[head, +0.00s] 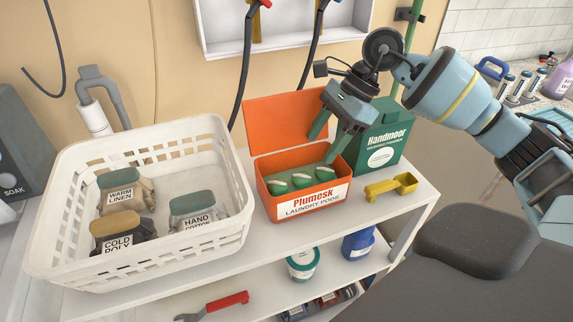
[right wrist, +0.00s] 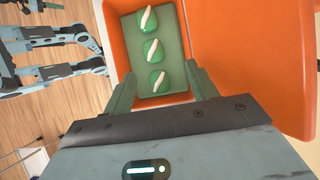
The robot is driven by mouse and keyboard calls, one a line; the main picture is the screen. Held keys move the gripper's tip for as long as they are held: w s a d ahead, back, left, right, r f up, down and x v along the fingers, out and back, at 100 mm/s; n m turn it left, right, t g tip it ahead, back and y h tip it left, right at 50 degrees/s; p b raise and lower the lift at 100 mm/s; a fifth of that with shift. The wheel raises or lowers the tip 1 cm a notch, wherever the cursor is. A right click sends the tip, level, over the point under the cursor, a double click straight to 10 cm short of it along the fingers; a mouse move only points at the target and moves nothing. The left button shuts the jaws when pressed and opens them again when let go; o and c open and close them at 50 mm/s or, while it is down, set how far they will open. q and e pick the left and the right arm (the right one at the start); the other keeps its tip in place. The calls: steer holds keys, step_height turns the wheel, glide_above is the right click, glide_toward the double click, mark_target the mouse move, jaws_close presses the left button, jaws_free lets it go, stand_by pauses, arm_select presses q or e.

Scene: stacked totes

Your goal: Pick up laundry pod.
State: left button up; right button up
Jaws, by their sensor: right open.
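The orange Plumesk laundry pods box (head: 263,197) stands on the white shelf with its lid raised at the back. A short row of green laundry pods with white stripes lies on a green bed inside, with one pod at the left (head: 279,188), one in the middle (head: 302,180) and one at the right (head: 325,173). They also show in the right wrist view, the nearest one (right wrist: 158,81) between the fingers. My right gripper (head: 324,147) is open and empty, pointing down just above the right end of the box. My left gripper does not show clearly in either view.
A white laundry basket (head: 240,180) with labelled bundles stands left of the box. A green Handmoor box (head: 390,140) is close behind the gripper at the right. A yellow scoop (head: 392,187) lies on the shelf to the right. The raised orange lid (head: 285,120) is behind the pods.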

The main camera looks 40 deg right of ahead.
mark_target(299, 185)
steer(key=shift+w, duration=0.15)
steer(key=shift+s+a, duration=0.1)
steer(key=shift+s, duration=0.35)
steer(key=shift+a+f, duration=0.2)
steer(key=shift+f, duration=0.05)
steer(key=shift+x, duration=0.85)
steer(key=shift+f, duration=0.1)
steer(key=x, duration=0.3)
steer(key=p+x, duration=0.1)
steer(key=shift+s+a+f, duration=0.1)
steer(key=shift+s+a, duration=0.1)
steer(key=shift+a+f, duration=0.2)
steer(key=shift+f, duration=0.15)
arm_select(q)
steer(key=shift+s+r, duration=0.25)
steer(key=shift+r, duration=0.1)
